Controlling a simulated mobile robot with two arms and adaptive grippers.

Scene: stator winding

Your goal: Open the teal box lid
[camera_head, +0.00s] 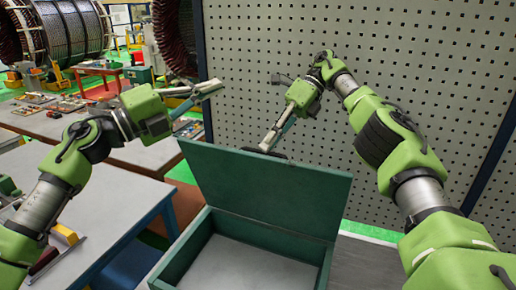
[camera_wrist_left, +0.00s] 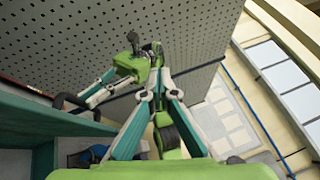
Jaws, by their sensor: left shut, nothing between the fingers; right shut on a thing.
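The teal box (camera_head: 195,248) stands at the bottom centre of the head view, and its grey inside floor shows. Its teal lid (camera_head: 265,190) is raised and stands up, tilted, at the box's back side. My right gripper (camera_head: 268,145) is shut on the dark lid handle (camera_head: 280,155) at the lid's top edge, reaching from behind; the lid partly hides the handle. The left wrist view also shows the handle (camera_wrist_left: 68,101) and lid (camera_wrist_left: 50,122). My left gripper (camera_head: 212,88) is shut and empty, above and left of the lid, apart from it.
A grey perforated panel (camera_head: 420,50) stands behind the box and my right arm. A grey workbench (camera_head: 100,205) is at the left, with a yellow item (camera_head: 64,234) on it. Further benches and large wound stators (camera_head: 70,30) are at the back left.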

